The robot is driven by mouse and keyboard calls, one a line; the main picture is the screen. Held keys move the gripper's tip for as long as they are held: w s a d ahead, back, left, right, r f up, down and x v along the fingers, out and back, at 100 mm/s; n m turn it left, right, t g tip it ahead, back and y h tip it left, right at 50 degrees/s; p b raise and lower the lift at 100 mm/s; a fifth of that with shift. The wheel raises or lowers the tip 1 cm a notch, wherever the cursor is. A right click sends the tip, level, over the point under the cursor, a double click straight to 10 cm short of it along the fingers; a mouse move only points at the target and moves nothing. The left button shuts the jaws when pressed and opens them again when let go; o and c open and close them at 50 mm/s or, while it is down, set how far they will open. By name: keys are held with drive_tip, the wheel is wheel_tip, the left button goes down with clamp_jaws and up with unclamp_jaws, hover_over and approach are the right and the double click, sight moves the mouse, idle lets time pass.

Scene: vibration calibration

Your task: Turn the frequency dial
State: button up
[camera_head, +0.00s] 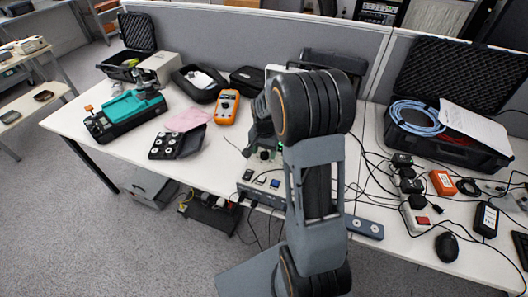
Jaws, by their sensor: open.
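A pale control box (262,188) with several switches and buttons on its top sits at the front edge of the table, left of my arm. A small dark knob (264,156), which looks like the frequency dial, shows at the back of the box; its markings are too small to read. My gripper (263,148) shows in part just left of my large arm joint, pointing down over the knob. It looks open and empty. My arm hides much of it and the right part of the box. I cannot tell whether the fingers touch the knob.
An orange multimeter (228,107), a pink cloth (188,120) and a teal machine (135,103) stand to the left. An open black case (455,140) with a blue cable stands to the right. Power strips, loose cables and a black mouse (447,246) crowd the right table. A grey partition (225,45) runs behind.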

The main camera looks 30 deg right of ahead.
drive_tip(key=shift+f, duration=0.3)
drive_tip(key=c, duration=0.9)
